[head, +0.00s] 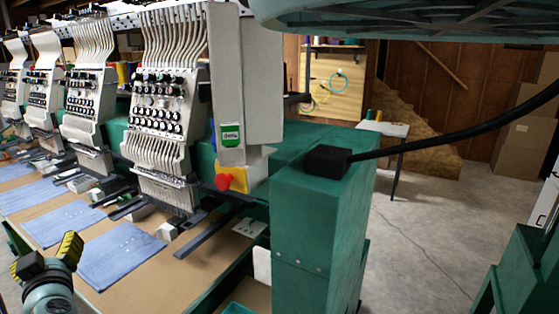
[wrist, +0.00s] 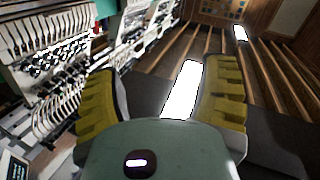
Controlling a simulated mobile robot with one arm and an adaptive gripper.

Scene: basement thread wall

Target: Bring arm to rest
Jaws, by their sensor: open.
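My gripper (head: 48,262) shows at the lower left of the head view, in front of the embroidery machine's table (head: 205,262). In the wrist view its two yellow ridged fingers (wrist: 165,95) stand wide apart with nothing between them. The wrist camera looks up past the fingers toward the ceiling beams and a bright light panel (wrist: 184,88). My gripper touches nothing that I can see. Most of my arm is outside the head view.
Several embroidery heads (head: 165,100) line the left, with blue cloth pieces (head: 120,255) on the table below. A red button (head: 223,181) sits on a yellow plate. A green pillar (head: 315,230) stands in the middle. Concrete floor (head: 425,240) is clear to its right.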

